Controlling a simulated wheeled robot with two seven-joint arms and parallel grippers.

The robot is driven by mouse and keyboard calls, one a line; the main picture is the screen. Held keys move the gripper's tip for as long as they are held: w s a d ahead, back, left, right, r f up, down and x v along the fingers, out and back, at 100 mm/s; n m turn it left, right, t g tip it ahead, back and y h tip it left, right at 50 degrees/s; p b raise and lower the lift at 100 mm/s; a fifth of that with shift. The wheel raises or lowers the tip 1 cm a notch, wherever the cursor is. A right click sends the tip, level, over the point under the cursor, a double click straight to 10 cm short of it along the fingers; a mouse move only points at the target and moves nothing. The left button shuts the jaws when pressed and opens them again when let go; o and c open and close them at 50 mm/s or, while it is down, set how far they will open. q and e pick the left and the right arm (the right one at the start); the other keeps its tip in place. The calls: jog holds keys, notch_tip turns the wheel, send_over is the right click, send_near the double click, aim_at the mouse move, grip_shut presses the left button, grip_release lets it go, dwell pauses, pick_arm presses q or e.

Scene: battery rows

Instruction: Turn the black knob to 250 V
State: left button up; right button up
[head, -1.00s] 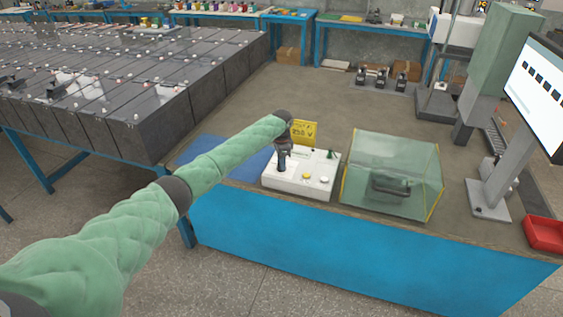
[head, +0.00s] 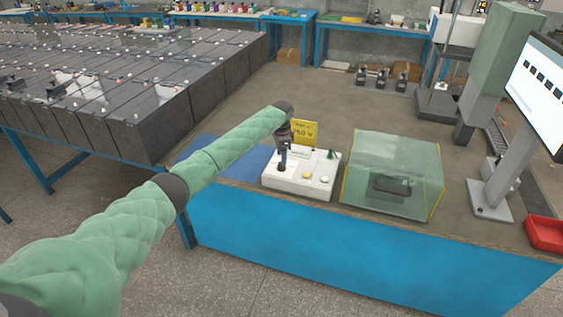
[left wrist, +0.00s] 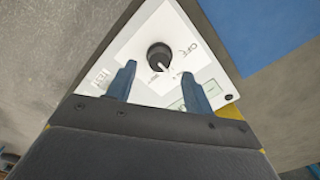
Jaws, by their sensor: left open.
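The black knob (left wrist: 159,57) is on the top face of the white tester box (left wrist: 205,50), beside the printed word "OFF", in the left wrist view. A light pointer mark shows on the knob's lower right edge; which setting it points at is too small to read. The white box (head: 321,186) also shows in the head view, on the workbench. My left gripper (head: 283,167) points down over the box's left part. In the left wrist view its two blue fingers (left wrist: 159,85) are spread apart with the knob between and beyond them, and nothing is held. My right gripper is not in view.
A yellow sign ending in "50 V" (head: 306,134) stands behind the box. A clear green case (head: 415,160) stands close on its right. A blue mat (head: 215,158) lies on its left, and rows of dark batteries (head: 190,112) stand further left.

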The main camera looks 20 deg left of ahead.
pick_arm(q)
jog(key=shift+r+b, duration=0.45)
jog(key=shift+r, duration=1.8)
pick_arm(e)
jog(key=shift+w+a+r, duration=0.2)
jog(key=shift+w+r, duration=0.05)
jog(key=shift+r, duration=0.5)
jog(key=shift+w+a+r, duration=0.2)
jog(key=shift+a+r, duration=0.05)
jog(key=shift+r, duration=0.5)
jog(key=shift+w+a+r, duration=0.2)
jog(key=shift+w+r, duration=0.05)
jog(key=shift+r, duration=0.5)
